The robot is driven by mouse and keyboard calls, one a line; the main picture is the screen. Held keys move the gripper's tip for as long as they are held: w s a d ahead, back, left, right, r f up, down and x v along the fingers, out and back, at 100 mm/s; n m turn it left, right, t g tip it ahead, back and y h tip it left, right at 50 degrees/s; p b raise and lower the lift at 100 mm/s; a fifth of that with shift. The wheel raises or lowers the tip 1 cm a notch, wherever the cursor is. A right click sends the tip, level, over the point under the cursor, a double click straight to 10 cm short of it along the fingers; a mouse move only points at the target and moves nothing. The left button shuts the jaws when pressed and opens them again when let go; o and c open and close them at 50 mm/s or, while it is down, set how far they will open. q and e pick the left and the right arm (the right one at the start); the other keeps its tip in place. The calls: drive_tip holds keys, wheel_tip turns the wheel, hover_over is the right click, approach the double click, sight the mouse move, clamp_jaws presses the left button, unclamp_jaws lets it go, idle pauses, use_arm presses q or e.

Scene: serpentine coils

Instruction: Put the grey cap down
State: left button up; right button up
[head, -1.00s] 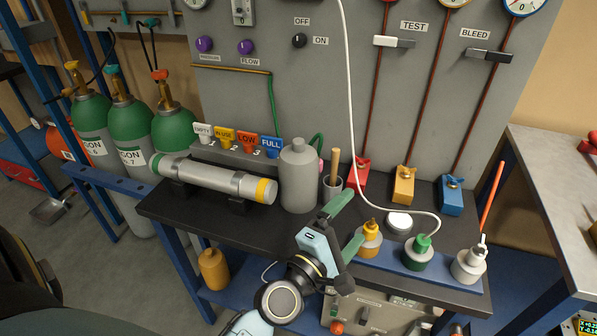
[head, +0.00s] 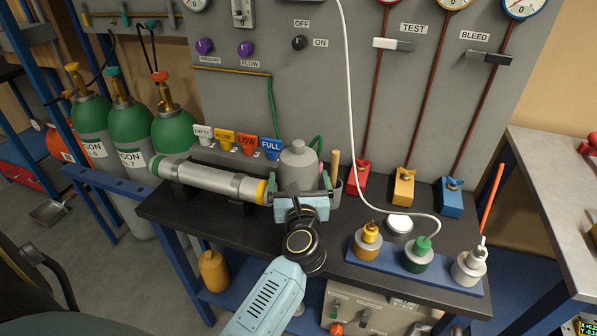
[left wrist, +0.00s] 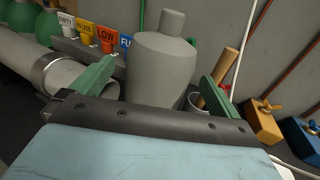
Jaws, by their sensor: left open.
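The grey cap (head: 299,160), a bottle-shaped grey piece with a rounded shoulder and a narrow neck, stands upright on the dark bench (head: 255,232). Its lower part is hidden behind my left gripper (head: 300,184) in the head view. That gripper is open, with one green finger on each side of the cap. In the left wrist view the cap (left wrist: 162,70) rises between the two spread fingers (left wrist: 158,90). I cannot tell whether either finger touches it. My right gripper is not in view.
A silver cylinder (head: 215,181) lies in a cradle left of the cap. A cup with a wooden handle (head: 335,165) stands close on its right. Coloured tags (head: 247,145) are behind. A blue strip (head: 391,264) holds three fittings at front right.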

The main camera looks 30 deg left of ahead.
use_arm(q)
drive_tip(key=shift+x, duration=3.05)
drive_tip(key=shift+w+d, duration=0.1)
drive_tip(key=shift+d, duration=0.05)
drive_tip(key=c, duration=1.1)
